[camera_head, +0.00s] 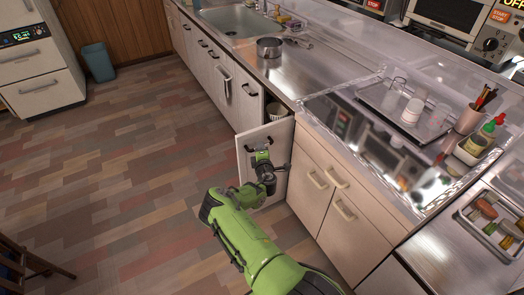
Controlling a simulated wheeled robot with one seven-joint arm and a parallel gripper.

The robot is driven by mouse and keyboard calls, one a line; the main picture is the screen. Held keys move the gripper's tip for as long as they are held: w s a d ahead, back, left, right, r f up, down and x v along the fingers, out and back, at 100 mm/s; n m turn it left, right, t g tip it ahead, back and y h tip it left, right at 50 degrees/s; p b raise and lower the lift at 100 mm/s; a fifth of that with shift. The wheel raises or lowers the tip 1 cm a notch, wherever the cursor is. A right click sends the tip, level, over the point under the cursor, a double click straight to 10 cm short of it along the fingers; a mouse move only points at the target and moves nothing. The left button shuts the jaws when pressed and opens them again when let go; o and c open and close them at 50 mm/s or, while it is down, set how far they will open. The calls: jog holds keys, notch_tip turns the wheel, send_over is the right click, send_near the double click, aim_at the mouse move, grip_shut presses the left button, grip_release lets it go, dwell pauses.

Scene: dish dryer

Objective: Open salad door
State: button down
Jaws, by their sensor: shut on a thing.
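A pale cabinet door (281,137) in the counter front stands swung out from its cabinet, with a dark opening behind its top edge. I take it to be the salad door, but no label shows. My gripper (262,154) is at the upper part of this door, shut on its dark handle (259,148). My green arm reaches up to it from the bottom of the view and covers the lower part of the door. The fingertips are small and partly hidden.
Closed cabinets (315,185) stand at the right. A steel pot (269,47) and a sink (240,22) are on the counter. The wooden floor (110,180) at left is clear, except a chair (25,262) at lower left.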

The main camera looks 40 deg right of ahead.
jog(key=shift+w+r, duration=0.1)
jog(key=c, duration=1.1)
grip_release()
jog(key=p+v, duration=0.6)
jog(key=v, duration=0.9)
jog(key=shift+s+a, duration=0.25)
jog(key=shift+s, duration=0.1)
